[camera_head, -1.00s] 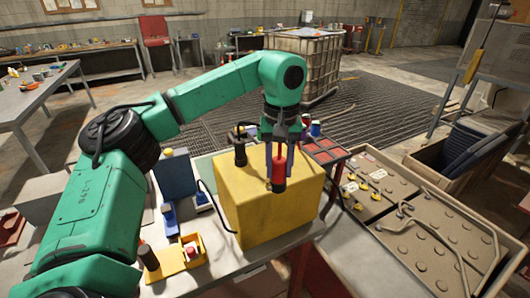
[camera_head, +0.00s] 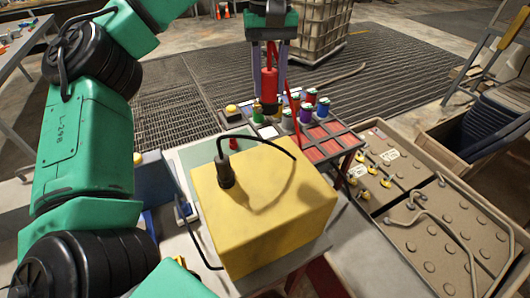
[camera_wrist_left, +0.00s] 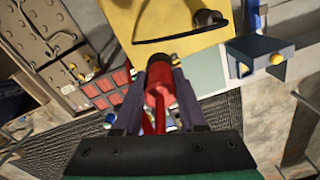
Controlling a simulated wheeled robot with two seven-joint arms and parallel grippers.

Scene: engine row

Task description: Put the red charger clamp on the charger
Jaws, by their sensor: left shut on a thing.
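The charger is a large yellow box (camera_head: 275,215) on the table in the middle of the head view; its edge also shows at the top of the wrist view (camera_wrist_left: 180,30). My left gripper (camera_head: 269,93) is shut on the red charger clamp (camera_head: 269,82), which hangs upright with its dark tip down, above and behind the charger's far edge. In the left wrist view the red clamp (camera_wrist_left: 158,88) lies between the fingers, with a red cable beside it. A black clamp (camera_head: 226,172) with a black cable stands on the charger's top left. My right gripper is out of view.
A rack with red compartments (camera_head: 325,150) and several coloured-capped items stands behind the charger to the right. An open engine crate (camera_head: 440,235) is at the right. A blue panel (camera_head: 155,185) stands left of the charger.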

